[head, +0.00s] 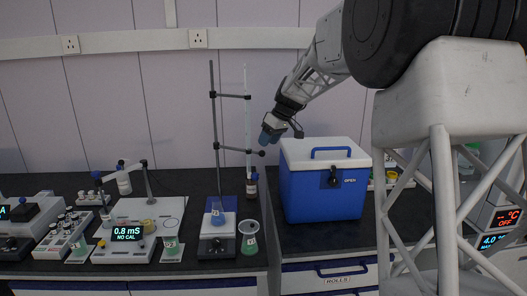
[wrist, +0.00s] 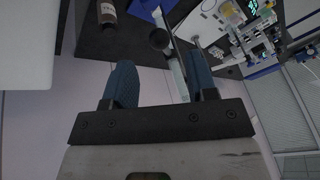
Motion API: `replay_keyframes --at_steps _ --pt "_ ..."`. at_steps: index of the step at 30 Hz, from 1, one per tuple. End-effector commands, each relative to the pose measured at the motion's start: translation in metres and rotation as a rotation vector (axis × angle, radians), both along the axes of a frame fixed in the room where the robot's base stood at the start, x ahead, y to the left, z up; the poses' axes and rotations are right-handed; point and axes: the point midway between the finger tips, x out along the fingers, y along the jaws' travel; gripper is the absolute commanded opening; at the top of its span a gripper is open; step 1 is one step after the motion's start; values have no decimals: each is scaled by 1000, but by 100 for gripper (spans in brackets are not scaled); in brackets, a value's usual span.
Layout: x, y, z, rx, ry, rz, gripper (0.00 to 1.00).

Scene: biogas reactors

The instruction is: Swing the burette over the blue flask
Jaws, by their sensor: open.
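The burette (head: 247,115) is a thin pale upright tube, clamped by two dark arms to a tall stand rod (head: 214,130). It hangs to the right of the blue flask (head: 217,211), which stands on the stirrer base (head: 217,240); its lower end is above a brown bottle (head: 251,186). My gripper (head: 270,133) is just right of the burette's lower half, above a dark knob (head: 262,153). In the wrist view my blue fingers (wrist: 160,82) are apart. The pale tube (wrist: 179,75) appears near the right finger; I cannot tell if they touch.
A blue cooler box (head: 322,190) with a white lid stands close below and right of my gripper. A flask with green liquid (head: 249,240) stands front right of the stirrer. A meter (head: 128,234) and several small vessels fill the left bench.

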Motion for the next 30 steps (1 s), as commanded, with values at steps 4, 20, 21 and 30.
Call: replay_keyframes --at_steps 4,20,21,30 --pt "2 8 -18 0 3 0 52" --pt "5 19 -43 1 1 0 52" --pt "5 19 -43 0 0 0 52" --pt "5 19 -43 1 1 -1 22"
